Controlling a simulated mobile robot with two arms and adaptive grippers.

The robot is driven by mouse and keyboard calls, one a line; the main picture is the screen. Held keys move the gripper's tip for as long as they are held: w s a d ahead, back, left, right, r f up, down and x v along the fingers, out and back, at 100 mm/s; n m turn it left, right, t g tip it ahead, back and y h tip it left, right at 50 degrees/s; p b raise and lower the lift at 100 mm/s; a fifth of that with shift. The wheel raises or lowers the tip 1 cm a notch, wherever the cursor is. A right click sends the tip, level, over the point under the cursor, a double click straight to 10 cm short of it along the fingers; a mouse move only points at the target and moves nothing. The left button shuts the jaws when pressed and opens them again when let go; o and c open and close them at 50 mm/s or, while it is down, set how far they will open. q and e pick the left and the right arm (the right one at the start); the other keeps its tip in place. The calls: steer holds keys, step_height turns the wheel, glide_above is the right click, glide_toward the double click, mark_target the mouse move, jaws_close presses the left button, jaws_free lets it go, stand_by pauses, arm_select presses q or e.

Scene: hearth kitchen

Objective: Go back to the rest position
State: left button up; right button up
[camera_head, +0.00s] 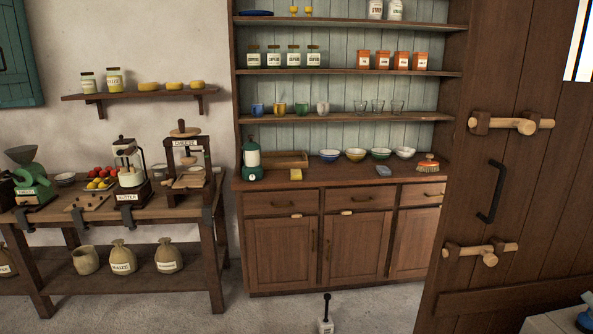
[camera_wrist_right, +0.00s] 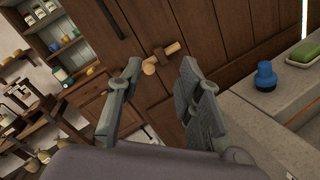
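My right gripper (camera_wrist_right: 160,68) shows in the right wrist view with its two grey fingers spread apart and nothing between them. It is open. Beyond its fingers is the brown wooden door (camera_wrist_right: 215,30) with a wooden latch peg. Neither gripper shows in the head view. My left gripper is not in view.
In the head view, a wooden dresser (camera_head: 340,200) stands at the back and a workbench (camera_head: 100,208) at left. The wooden door (camera_head: 540,180) fills the right. A white object with a black handle (camera_head: 326,326) is on the floor. The right wrist view shows a blue object (camera_wrist_right: 265,78) on a grey counter.

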steer(key=s+a+f+m+g+h, duration=0.1)
steer(key=s+a+f+m+g, duration=0.5)
steer(key=f+m, duration=0.4)
steer(key=s+a+f+m+g+h, duration=0.1)
steer(key=s+a+f+m+g, duration=0.2)
steer(key=s+a+f+m, duration=0.65)
steer(key=s+a+f+m+g+y, duration=0.2)
steer(key=s+a+f+g+y, duration=0.1)
steer(key=a, duration=0.8)
steer(key=s+a+f+m+g+y, duration=0.2)
steer(key=s+a+f+y, duration=0.1)
steer(key=a, duration=0.8)
step_height(320, 180, down, 27)
steer(key=s+g, duration=0.2)
steer(key=s+d+f, duration=0.1)
steer(key=s+f, duration=0.6)
steer(key=s, duration=0.1)
steer(key=s+d+f, duration=0.2)
steer(key=s+f, duration=0.6)
steer(key=shift+s+d+f+g, duration=0.15)
steer(key=shift+s+d+g, duration=0.15)
steer(key=shift+s+g, duration=0.1)
